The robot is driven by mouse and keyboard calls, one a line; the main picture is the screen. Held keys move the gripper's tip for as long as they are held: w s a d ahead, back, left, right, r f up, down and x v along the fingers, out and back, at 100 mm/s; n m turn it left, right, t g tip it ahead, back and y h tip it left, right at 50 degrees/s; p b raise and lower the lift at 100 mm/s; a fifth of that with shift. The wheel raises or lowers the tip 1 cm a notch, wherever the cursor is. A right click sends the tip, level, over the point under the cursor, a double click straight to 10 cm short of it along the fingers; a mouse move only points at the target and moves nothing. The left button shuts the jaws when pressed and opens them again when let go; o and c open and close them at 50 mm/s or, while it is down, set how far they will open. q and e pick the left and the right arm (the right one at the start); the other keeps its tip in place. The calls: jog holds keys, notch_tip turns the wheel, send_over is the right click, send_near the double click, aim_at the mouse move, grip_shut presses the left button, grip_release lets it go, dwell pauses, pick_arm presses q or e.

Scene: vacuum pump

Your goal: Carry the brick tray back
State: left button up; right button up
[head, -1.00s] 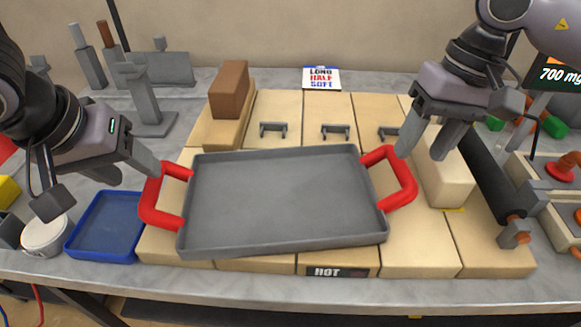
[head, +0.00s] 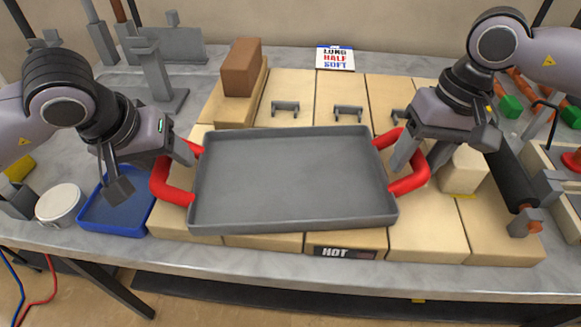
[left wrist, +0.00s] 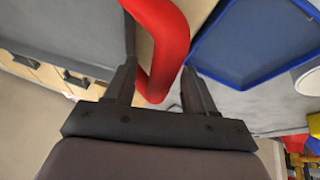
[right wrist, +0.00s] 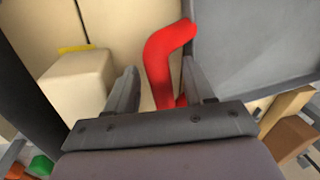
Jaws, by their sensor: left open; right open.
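The brick tray (head: 292,180) is grey, shallow and empty, with a red handle at each end. It sits on the pale brick surface, slightly tilted in the head view. My left gripper (head: 155,178) is open at the left red handle (head: 172,184); in the left wrist view that handle (left wrist: 165,45) passes between the open fingers (left wrist: 160,88). My right gripper (head: 418,155) is open at the right red handle (head: 410,181); in the right wrist view that handle (right wrist: 160,65) lies between the open fingers (right wrist: 165,88). Whether any finger touches a handle is unclear.
A brown brick (head: 241,68) stands on a pale block behind the tray. A cream block (head: 463,170) and a dark roller (head: 512,178) are close to my right gripper. A blue tray (head: 118,213) and white round tub (head: 60,205) lie at left. A HOT label (head: 345,252) is in front.

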pick_arm(q)
jog(key=shift+w+f, duration=0.1)
jog(key=shift+f, duration=0.15)
pick_arm(e)
jog(key=shift+a+f, duration=0.1)
jog(key=shift+f, duration=0.2)
pick_arm(q)
grip_shut()
pick_arm(e)
grip_shut()
pick_arm(q)
jog(key=shift+r, duration=0.15)
pick_arm(e)
jog(key=shift+r, duration=0.15)
dwell(0.5)
